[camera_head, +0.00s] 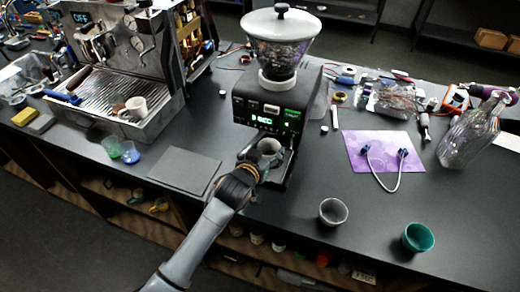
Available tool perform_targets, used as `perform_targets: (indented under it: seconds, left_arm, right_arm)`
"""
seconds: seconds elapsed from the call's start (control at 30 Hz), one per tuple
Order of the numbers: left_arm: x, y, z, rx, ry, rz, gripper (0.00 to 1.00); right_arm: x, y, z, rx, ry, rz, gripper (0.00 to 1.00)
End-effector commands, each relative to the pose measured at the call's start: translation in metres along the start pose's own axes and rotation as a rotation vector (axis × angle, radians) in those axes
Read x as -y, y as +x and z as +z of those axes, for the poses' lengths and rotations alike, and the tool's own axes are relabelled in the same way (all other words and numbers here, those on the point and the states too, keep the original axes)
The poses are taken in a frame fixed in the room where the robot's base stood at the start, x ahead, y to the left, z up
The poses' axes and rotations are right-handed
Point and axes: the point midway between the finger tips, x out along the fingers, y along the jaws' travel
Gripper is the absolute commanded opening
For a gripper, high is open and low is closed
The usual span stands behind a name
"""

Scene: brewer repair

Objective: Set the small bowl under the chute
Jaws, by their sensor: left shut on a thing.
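The grinder (262,108) stands at the middle of the counter, with a clear hopper and a lit green display. A small grey bowl (268,147) is at the grinder's front, below the display. My left gripper (257,160) reaches up from the bottom and is shut on this bowl. The chute itself is hard to make out, and I cannot tell whether the bowl rests on the base or is held just above it. My right gripper is not in view.
A grey bowl (333,212) and a teal bowl (418,237) stand at the front right. A purple mat (358,160) with a cable and a glass bottle (468,135) are at right. The espresso machine (120,70) is at left, behind a flat grey mat (184,171).

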Motion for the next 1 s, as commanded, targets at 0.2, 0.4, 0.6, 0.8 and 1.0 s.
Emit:
perform_targets:
  seconds: [0.2, 0.4, 0.6, 0.8, 1.0]
  left_arm:
    - [-0.001, 0.0, 0.003, 0.009, -0.001, 0.0, 0.82]
    - [0.0, 0.0, 0.002, 0.007, 0.0, 0.0, 0.87]
    - [0.0, -0.002, 0.002, 0.007, 0.0, 0.0, 0.87]
    - [0.0, -0.022, 0.003, 0.006, 0.0, 0.0, 0.87]
    - [0.0, -0.062, 0.003, 0.005, -0.001, 0.0, 0.87]
  right_arm:
    - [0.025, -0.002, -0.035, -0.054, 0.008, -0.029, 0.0]
    - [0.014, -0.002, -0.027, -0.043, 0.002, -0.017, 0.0]
    - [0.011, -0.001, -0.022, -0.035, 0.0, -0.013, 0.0]
    - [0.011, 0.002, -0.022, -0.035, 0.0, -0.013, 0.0]
    - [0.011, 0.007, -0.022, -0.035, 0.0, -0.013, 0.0]
